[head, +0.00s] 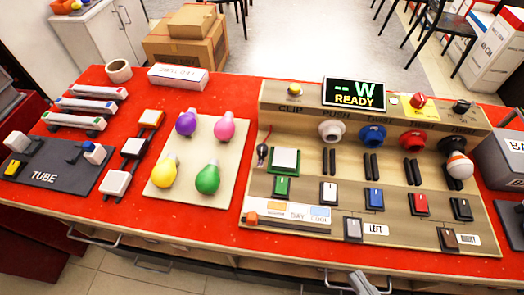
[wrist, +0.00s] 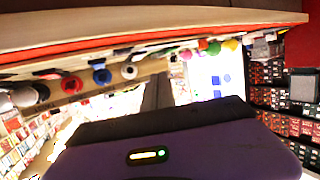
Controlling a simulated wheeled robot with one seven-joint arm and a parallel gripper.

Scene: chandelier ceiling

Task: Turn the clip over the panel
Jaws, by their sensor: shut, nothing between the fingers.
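The beige panel (head: 315,205) lies on the red table in the head view, with the word CLIP printed near its upper left. In the wrist view the panel (wrist: 120,82) appears upside down.
White, blue, red and black round sockets (head: 376,134) stand on the panel; a bulb (head: 459,168) sits at the black one. A READY screen (head: 354,94) stands behind. Several coloured bulbs (head: 207,178) lie on a tray to the left. Drawer handles (head: 94,237) project from the table front.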

